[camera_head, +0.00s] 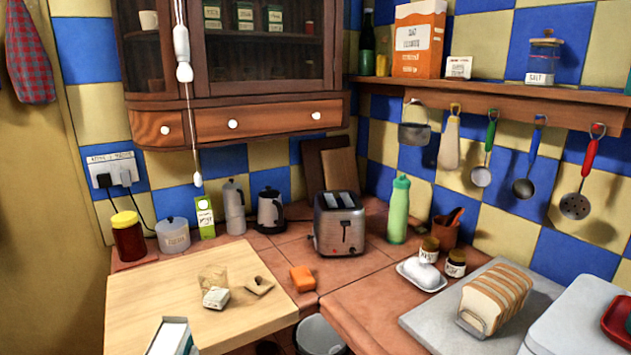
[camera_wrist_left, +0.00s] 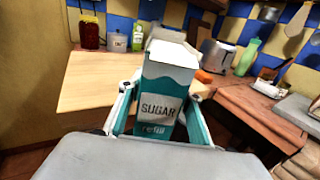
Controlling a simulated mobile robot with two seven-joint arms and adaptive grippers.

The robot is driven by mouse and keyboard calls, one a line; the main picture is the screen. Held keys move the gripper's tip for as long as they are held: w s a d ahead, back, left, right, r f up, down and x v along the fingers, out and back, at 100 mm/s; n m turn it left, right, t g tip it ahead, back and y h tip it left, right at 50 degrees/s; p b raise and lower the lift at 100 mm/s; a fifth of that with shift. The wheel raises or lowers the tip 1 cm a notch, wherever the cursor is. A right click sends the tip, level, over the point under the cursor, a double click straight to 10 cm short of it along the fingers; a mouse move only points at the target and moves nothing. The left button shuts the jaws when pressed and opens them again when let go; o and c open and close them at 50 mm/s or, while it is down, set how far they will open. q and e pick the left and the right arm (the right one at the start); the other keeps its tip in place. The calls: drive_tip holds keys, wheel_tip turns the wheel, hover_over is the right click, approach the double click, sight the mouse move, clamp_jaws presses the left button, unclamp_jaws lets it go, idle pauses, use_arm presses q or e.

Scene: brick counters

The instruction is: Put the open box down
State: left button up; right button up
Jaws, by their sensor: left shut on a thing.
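The open box, a teal and white carton marked SUGAR refill (camera_wrist_left: 160,108), stands between the fingers of my left gripper (camera_wrist_left: 160,98) in the left wrist view. My left gripper is shut on its sides, and the white top flaps stick up above the fingers. In the head view the box (camera_head: 170,336) shows at the bottom edge, in front of the pale wooden board (camera_head: 150,290). Its lower part is out of frame there. I cannot tell the height of its base from the counter. My right gripper is in neither view.
On the board lie a small white packet (camera_head: 215,297), a crumpled bag (camera_head: 213,277) and a brown piece (camera_head: 259,286). An orange block (camera_head: 302,278) is right of it. The board's left and front parts are bare. A grey bucket (camera_head: 318,336) stands below the counter edge.

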use_arm(q)
drive_tip(key=shift+s+d+f+h, duration=0.15)
drive_tip(key=shift+s+d+h, duration=0.25)
drive_tip(key=shift+s, duration=0.35)
drive_tip(key=w+a+r+n+g+y+p, duration=0.3)
drive_tip(key=w+a+r+n+y, duration=0.45)
drive_tip(key=w+a+r, duration=1.15)
drive_tip(key=shift+m+y, duration=0.85)
drive_tip(key=shift+y, duration=0.1)
drive_tip(key=shift+w+d+f+b, duration=0.3)
drive_tip(key=shift+f+b, duration=0.7)
drive_tip(key=shift+f, duration=2.4)
drive_tip(key=shift+w+d+f+b, duration=0.3)
drive_tip(key=shift+f+b, duration=0.65)
drive_tip(key=shift+f, duration=2.45)
drive_tip(key=shift+w+d+f+b, duration=0.3)
drive_tip(key=shift+f+b, duration=0.7)
drive_tip(key=shift+f, duration=2.4)
drive_tip(key=shift+f, duration=0.15)
drive_tip(key=o, duration=1.3)
